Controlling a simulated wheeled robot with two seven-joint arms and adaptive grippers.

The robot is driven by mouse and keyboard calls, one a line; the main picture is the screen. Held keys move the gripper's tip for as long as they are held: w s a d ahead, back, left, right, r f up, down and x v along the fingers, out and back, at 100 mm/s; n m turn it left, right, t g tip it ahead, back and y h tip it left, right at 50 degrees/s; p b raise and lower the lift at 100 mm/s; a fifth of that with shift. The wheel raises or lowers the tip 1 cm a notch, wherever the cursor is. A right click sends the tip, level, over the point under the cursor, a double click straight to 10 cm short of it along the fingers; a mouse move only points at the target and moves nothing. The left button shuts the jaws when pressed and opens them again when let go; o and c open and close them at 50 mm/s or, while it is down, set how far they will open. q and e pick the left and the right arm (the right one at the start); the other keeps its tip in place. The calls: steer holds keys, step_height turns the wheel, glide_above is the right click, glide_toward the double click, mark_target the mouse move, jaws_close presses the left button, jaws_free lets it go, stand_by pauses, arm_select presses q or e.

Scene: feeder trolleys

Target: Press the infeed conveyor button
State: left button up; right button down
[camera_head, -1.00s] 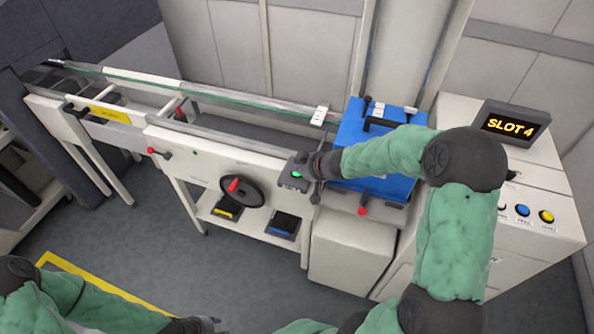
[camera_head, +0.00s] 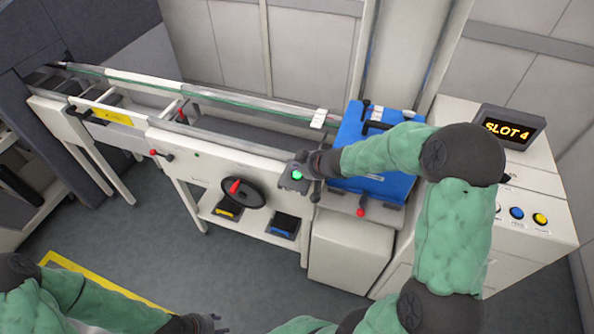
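The green infeed conveyor button (camera_head: 297,175) sits on a small dark box at the right end of the white conveyor (camera_head: 215,160). It shows bright green. My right gripper (camera_head: 308,168) is right at this box, just behind and to the right of the button. Its fingers are dark and small here, so I cannot tell whether they are open or shut, or whether they touch the button. My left gripper (camera_head: 215,324) is low at the bottom edge, far from the button and over the floor. Its fingers are too small to read.
A blue box (camera_head: 351,130) stands at the conveyor's end, partly behind my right arm. A cabinet with a "SLOT 4" display (camera_head: 507,128), a blue button (camera_head: 516,213) and a yellow button (camera_head: 540,218) stands at right.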

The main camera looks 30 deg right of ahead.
mark_target(298, 176)
steer(key=shift+r+p, duration=2.25)
steer(key=shift+r, duration=0.15)
steer(key=shift+f, duration=0.1)
steer(key=shift+f, duration=0.1)
